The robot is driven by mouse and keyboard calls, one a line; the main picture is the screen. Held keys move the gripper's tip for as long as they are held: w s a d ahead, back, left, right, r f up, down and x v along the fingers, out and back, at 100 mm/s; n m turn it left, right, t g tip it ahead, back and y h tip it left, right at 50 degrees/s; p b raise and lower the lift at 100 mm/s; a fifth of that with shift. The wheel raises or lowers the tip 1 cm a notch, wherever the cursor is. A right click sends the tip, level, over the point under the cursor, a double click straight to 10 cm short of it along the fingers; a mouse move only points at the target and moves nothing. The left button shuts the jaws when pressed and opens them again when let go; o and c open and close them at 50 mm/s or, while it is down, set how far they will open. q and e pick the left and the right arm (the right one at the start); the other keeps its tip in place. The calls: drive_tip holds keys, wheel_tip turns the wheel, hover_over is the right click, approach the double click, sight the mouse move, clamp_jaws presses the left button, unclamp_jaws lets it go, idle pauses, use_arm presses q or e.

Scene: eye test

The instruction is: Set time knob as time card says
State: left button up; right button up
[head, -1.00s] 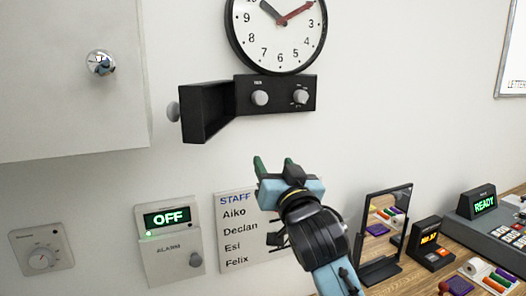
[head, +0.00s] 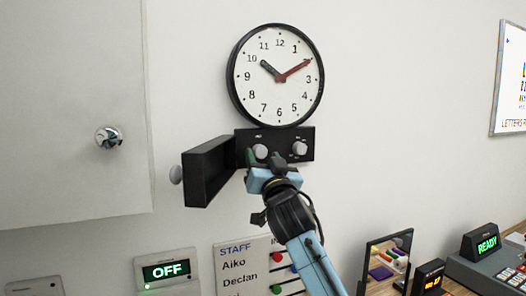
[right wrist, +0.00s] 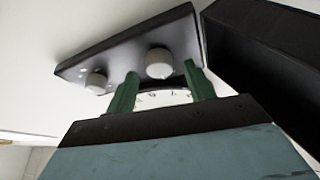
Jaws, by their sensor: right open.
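The black control box (head: 280,133) under the wall clock (head: 277,85) carries a left knob (head: 260,152) and a right knob (head: 299,148); labels are too small to read. The clock's black hand points near 10, its red hand near 2. My right gripper (head: 263,160) is open in front of the left knob. In the right wrist view the two green fingers stand either side of this knob (right wrist: 160,63), apart from it; the other knob (right wrist: 96,82) is beyond one finger. I see no readable time card. My left gripper is not in view.
The box's door (head: 209,172) hangs open on the left, close to my gripper. A white cabinet with a chrome knob (head: 109,137) is further left. Below are an OFF alarm panel (head: 167,272) and a STAFF board (head: 235,268). A mirror (head: 388,262) and READY device (head: 482,243) stand right.

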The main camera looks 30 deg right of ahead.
drive_tip(key=shift+w+d+r, duration=0.1)
drive_tip(key=shift+w+r, duration=0.15)
drive_tip(key=shift+w, duration=0.3)
drive_tip(key=c, duration=1)
drive_tip(key=shift+o, duration=0.2)
drive_tip(key=shift+f+n, duration=0.1)
drive_tip(key=shift+n, duration=0.4)
drive_tip(key=n+y, duration=0.1)
drive_tip(key=n, duration=0.1)
drive_tip(key=n+y, duration=0.2)
drive_tip(key=n, duration=0.1)
drive_tip(key=n+y, duration=0.2)
drive_tip(key=n, duration=0.1)
drive_tip(key=shift+d+t, duration=0.3)
drive_tip(key=n+y, duration=0.1)
drive_tip(key=n, duration=0.2)
drive_tip(key=n+g+y, duration=0.1)
drive_tip(key=n+y, duration=0.1)
drive_tip(key=n, duration=0.2)
drive_tip(key=shift+d, duration=0.1)
drive_tip(key=shift+n+y, duration=0.3)
drive_tip(key=shift+n, duration=0.3)
